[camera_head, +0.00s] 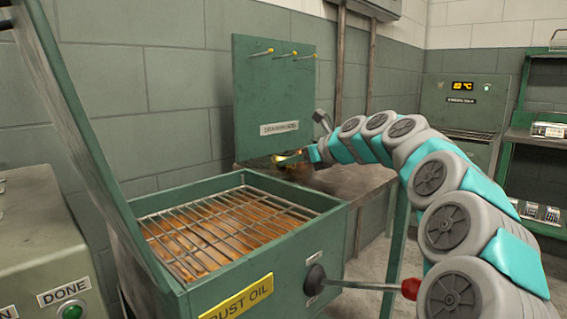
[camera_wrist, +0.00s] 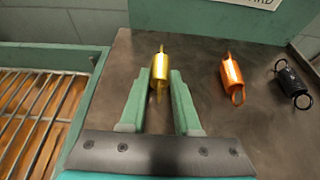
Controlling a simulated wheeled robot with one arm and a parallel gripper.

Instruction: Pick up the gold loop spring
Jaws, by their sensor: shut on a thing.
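The gold loop spring (camera_wrist: 160,68) is between the fingertips of my gripper (camera_wrist: 160,82) in the wrist view, with a loop at each end. The fingers are shut on it. The brown bench top (camera_wrist: 125,62) lies beneath; I cannot tell whether the spring touches it. In the head view my gripper (camera_head: 305,156) is at the bench below the green board, and the gold spring (camera_head: 283,158) shows small at its tip. An orange spring (camera_wrist: 232,75) and a black spring (camera_wrist: 291,84) lie to the right in the wrist view.
A green rust oil tank (camera_head: 335,240) with a wire rack (camera_head: 215,225) and raised lid stands left of the bench. The green board (camera_head: 275,90) with several pegs rises behind the bench.

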